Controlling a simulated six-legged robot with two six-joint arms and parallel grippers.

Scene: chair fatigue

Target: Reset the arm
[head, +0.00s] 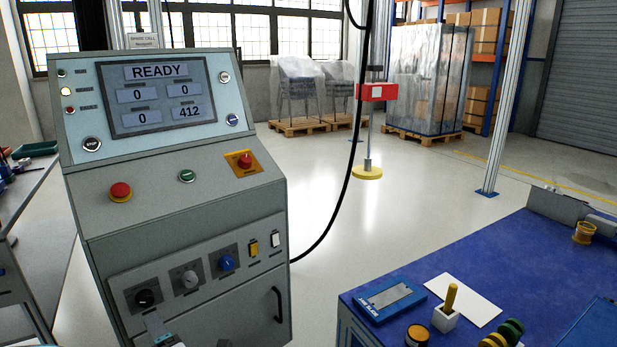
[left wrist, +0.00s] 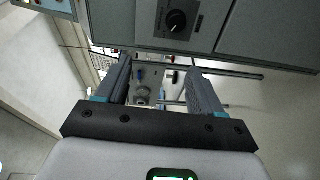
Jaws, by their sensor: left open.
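A grey control console (head: 185,215) stands at the left in the head view. Its screen (head: 158,95) reads READY, with 0, 0, 0 and 412. Its sloped desk has a red mushroom button (head: 121,191), a green button (head: 187,176) and a red knob on a yellow plate (head: 245,162). The front panel has black (head: 145,298), grey (head: 190,279) and blue (head: 226,263) knobs, plus yellow (head: 254,249) and white (head: 276,240) switches. In the left wrist view my left gripper (left wrist: 160,72) is open and empty, with a black knob (left wrist: 177,20) beyond its fingertips. My right gripper is not in view.
A blue-topped bench (head: 480,255) at the right holds a blue tray (head: 391,300), a white sheet (head: 464,299) and small parts. A black cable (head: 345,190) hangs beside the console. A red box on a pole (head: 377,92) stands behind. The floor between is clear.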

